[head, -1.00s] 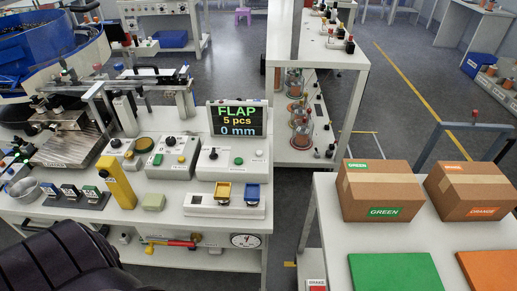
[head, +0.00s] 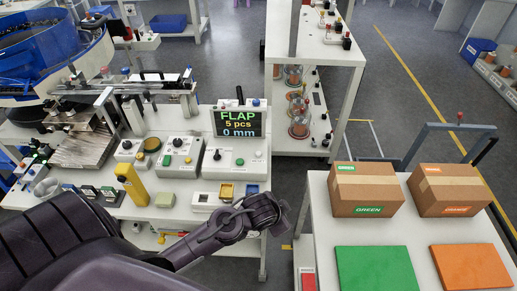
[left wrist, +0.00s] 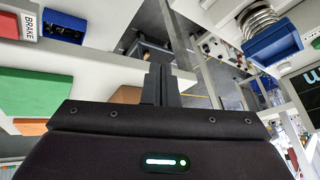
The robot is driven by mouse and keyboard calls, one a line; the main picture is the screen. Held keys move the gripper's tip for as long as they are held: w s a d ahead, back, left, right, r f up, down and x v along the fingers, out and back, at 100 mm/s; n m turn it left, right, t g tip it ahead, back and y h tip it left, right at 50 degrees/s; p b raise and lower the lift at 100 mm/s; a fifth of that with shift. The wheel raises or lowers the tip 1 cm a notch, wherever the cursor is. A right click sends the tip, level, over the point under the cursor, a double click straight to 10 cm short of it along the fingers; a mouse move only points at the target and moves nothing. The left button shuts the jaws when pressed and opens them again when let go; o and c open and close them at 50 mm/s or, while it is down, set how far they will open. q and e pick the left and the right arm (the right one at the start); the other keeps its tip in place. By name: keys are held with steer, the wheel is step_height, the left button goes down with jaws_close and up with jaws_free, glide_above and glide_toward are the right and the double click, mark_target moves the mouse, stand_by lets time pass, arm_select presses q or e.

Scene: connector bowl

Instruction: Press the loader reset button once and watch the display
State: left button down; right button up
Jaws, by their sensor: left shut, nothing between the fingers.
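The display (head: 238,121) stands on the back of the left bench and reads "FLAP", "5 pcs", "0 mm". In front of it are grey control boxes, one with a green button (head: 240,162); their labels are too small to read, so I cannot tell which button is the loader reset. A yellow square part (head: 227,191) and a blue one (head: 252,190) sit on a white base at the bench's front edge. My left gripper (head: 282,207) is just right of that base, near the bench's front right corner. In the left wrist view its fingers (left wrist: 158,84) are closed and empty.
On the right table are a GREEN box (head: 366,190), an ORANGE box (head: 448,190), a green panel (head: 375,269) and an orange panel (head: 470,267). A gap separates bench and table. A red BRAKE part (head: 308,281) is low at the table's left.

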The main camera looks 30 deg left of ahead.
arm_select(q)
steer(key=w+a+r+m+t+h, duration=0.1)
steer(key=w+a+r+m, duration=0.15)
steer(key=w, duration=0.35)
steer(key=w+a+r+m+t+h, duration=0.1)
steer(key=w+a+r+m, duration=0.15)
steer(key=w, duration=0.25)
steer(key=w+a+r+m, duration=0.1)
steer(key=w+a+r, duration=0.1)
steer(key=a, duration=0.5)
steer(key=w+a+r+m+h+p, duration=0.1)
steer(key=w+a+r, duration=0.2)
steer(key=a, duration=0.5)
steer(key=shift+w+a+m, duration=0.2)
steer(key=shift+w+m, duration=0.1)
steer(key=shift+w, duration=0.3)
